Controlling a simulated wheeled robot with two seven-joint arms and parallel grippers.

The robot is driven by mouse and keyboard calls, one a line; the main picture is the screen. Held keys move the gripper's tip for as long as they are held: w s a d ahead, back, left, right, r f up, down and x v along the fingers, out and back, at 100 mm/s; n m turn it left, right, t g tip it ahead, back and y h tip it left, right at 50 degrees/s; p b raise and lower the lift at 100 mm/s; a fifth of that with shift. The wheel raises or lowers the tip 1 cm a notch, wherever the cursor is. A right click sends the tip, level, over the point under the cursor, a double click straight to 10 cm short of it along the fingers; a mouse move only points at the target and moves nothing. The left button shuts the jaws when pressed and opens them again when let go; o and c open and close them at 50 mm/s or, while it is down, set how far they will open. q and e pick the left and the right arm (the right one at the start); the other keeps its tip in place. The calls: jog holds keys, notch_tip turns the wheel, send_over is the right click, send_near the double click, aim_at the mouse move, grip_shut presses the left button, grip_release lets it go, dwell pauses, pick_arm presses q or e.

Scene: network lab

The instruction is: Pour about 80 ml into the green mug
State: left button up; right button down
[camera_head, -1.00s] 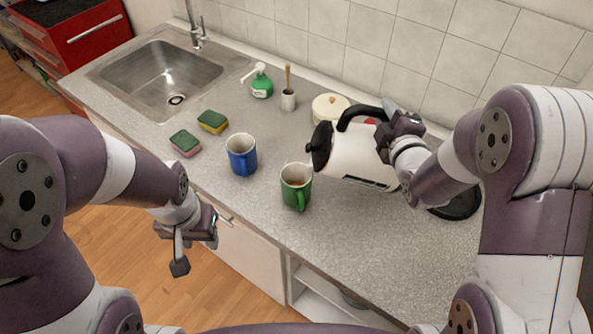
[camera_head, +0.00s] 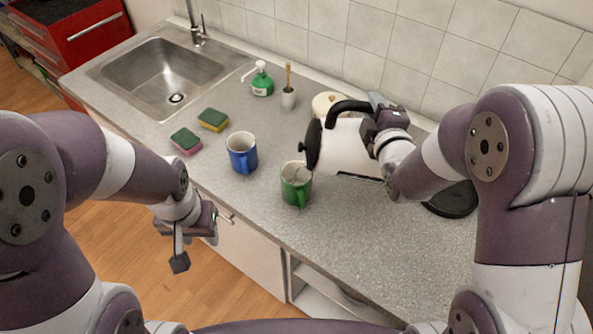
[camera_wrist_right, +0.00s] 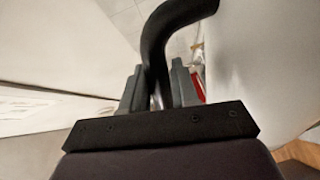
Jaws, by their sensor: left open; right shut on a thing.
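The green mug (camera_head: 296,186) stands upright on the grey counter. My right gripper (camera_head: 377,112) is shut on the black handle of the white kettle (camera_head: 343,150), and the handle also shows between its fingers in the right wrist view (camera_wrist_right: 158,85). The kettle is tilted with its dark lid end to the left, just above and right of the green mug. A thin streak shows at the mug's opening; I cannot tell how full the mug is. My left gripper (camera_head: 183,250) is open and empty in front of the counter edge.
A blue mug (camera_head: 242,153) stands left of the green mug. Two sponges (camera_head: 213,120) (camera_head: 186,141), a green soap bottle (camera_head: 262,80) and a brush holder (camera_head: 288,98) lie further back. A black round base (camera_head: 452,200) is at right. The front right counter is clear.

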jog(key=shift+a+r, duration=0.4)
jog(key=shift+a, duration=0.05)
dwell(1.5)
jog(key=shift+m, duration=0.5)
jog(key=d+f, duration=0.1)
jog(key=d, duration=0.1)
jog(key=d+f, duration=0.1)
jog(key=shift+w+d+b, duration=0.1)
jog(key=shift+d+b, duration=0.25)
jog(key=shift+w+d+f+m+b, duration=0.1)
jog(key=shift+d+f+m+b, duration=0.4)
jog(key=shift+f+b, duration=0.35)
jog(key=shift+d+r, duration=0.2)
jog(key=shift+w+d+f+m+b, duration=0.1)
jog(key=shift+d+f+m+b, duration=0.4)
jog(key=shift+f+b, duration=0.3)
jog(key=shift+d+f, duration=0.2)
jog(key=shift+d, duration=0.05)
jog(key=shift+d+m, duration=0.2)
jog(key=shift+m, duration=0.2)
